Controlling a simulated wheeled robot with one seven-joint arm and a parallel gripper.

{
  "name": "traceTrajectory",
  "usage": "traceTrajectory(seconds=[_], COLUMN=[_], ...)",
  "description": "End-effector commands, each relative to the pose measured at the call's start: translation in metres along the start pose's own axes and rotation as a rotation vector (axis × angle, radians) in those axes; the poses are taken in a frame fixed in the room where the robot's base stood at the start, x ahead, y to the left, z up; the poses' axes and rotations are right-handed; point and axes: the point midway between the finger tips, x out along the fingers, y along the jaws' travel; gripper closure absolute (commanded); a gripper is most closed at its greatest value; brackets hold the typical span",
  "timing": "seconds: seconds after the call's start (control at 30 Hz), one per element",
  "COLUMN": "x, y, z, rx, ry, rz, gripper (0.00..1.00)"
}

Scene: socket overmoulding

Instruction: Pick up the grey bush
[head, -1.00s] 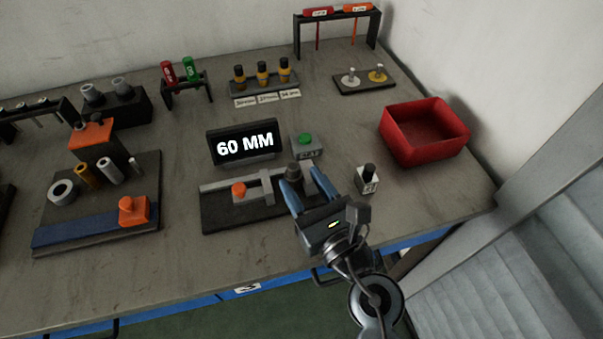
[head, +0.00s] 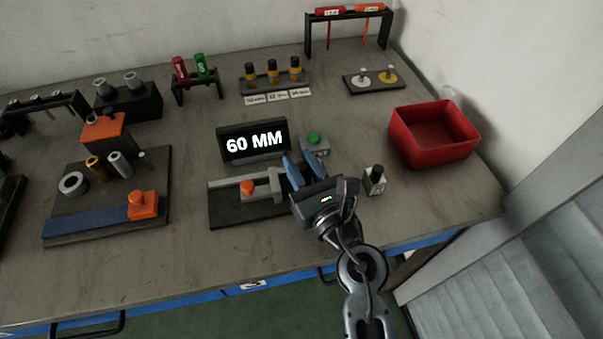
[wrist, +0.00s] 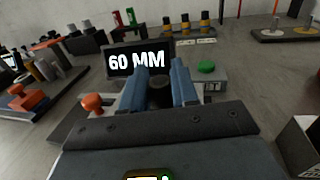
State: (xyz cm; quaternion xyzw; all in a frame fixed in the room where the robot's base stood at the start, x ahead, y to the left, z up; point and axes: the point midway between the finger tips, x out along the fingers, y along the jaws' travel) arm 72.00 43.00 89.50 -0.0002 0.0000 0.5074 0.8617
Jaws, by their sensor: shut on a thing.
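My gripper (head: 302,170) is over the right end of the measuring fixture (head: 228,213), its blue fingers closed around a dark grey round piece. In the wrist view this piece, which looks like a grey bush (wrist: 160,93), sits between the two fingers. In the head view the fingers and gripper body hide it. I cannot tell whether it touches the fixture. Two other grey bushes (head: 131,79) stand on a black block (head: 147,102) at the back left.
A "60 MM" display (head: 253,143) stands just behind the fixture, with a green-button box (head: 314,142) beside it. A small box with a black top (head: 375,181) is right of my gripper. A red bin (head: 435,137) is further right. Bare table lies in front.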

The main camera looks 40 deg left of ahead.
Motion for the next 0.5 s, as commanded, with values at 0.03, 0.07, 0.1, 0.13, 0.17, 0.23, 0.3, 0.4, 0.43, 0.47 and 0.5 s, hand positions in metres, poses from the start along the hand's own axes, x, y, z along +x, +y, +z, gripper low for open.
traceTrajectory(seconds=[0.03, 0.07, 0.1, 0.13, 0.17, 0.23, 0.3, 0.4, 0.43, 0.47, 0.5], x=[-0.0001, -0.0001, -0.0001, -0.0001, -0.0001, 0.0000, 0.0000, 0.0000, 0.0000, 0.0000, 0.0000], y=[0.0000, 0.0000, 0.0000, 0.0000, 0.0000, 0.0000, 0.0000, 0.0000, -0.0001, -0.0001, -0.0001], z=[0.0000, 0.0000, 0.0000, 0.0000, 0.0000, 0.0006, 0.0006, 0.0007, 0.0010, 0.0016, 0.0030], rx=[0.000, 0.000, 0.000, 0.000, 0.000, 0.000, 0.000, 0.000, 0.000, 0.000, 0.000], ry=[0.000, 0.000, 0.000, 0.000, 0.000, -0.001, -0.001, -0.001, -0.001, -0.001, -0.001], rz=[0.000, 0.000, 0.000, 0.000, 0.000, 0.000, 0.000, 0.000, 0.000, 0.000, 0.000], gripper=[0.90, 0.93, 0.97, 1.00, 1.00, 1.00, 1.00, 1.00, 1.00, 1.00, 1.00])
